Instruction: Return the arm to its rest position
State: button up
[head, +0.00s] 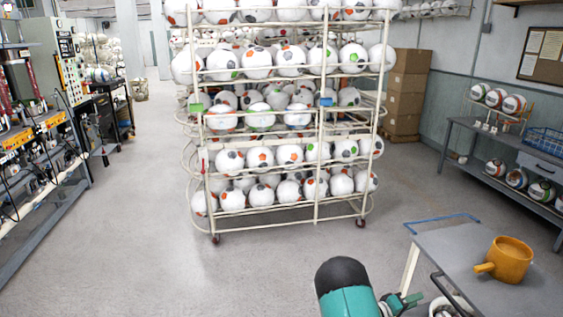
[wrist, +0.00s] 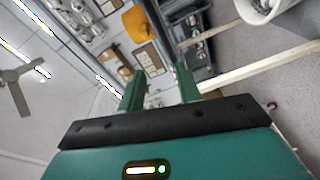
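My arm (head: 347,290), teal with a black joint, shows at the bottom of the head view. My gripper (head: 408,301) is beside it, left of the small grey table (head: 455,250). In the wrist view the two green fingers of my gripper (wrist: 160,80) stand apart with nothing between them. The gripper is open and empty. The wrist view is tilted, with the ceiling on its left. The rest of my arm is out of view.
An orange mug (head: 508,258) stands on the small table. A white bucket (head: 449,306) is by the table, close to my gripper. A ball rack (head: 318,190) stands ahead; a workbench (head: 500,145) is at right. Floor (head: 120,240) at left is clear.

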jog(key=w+a+r+m+t+y, duration=0.1)
jog(key=w+a+r+t+y, duration=0.2)
jog(key=a+r+y, duration=0.55)
jog(key=w+a+r+t+y, duration=0.25)
jog(key=a+r, duration=0.35)
jog(key=r, duration=0.5)
jog(key=s+a+r+y, duration=0.6)
jog(key=s+a+r, duration=0.4)
jog(key=a+r, duration=0.1)
jog(key=s+a+r+g, duration=0.1)
jog(key=s+g, duration=0.1)
jog(key=s, duration=1.1)
jog(key=s+a+r+g, duration=0.1)
jog(key=s+a+g, duration=0.1)
jog(key=s, duration=1.2)
jog(key=shift+r+g, duration=0.25)
jog(key=shift+g, duration=0.2)
jog(key=shift+d, duration=0.1)
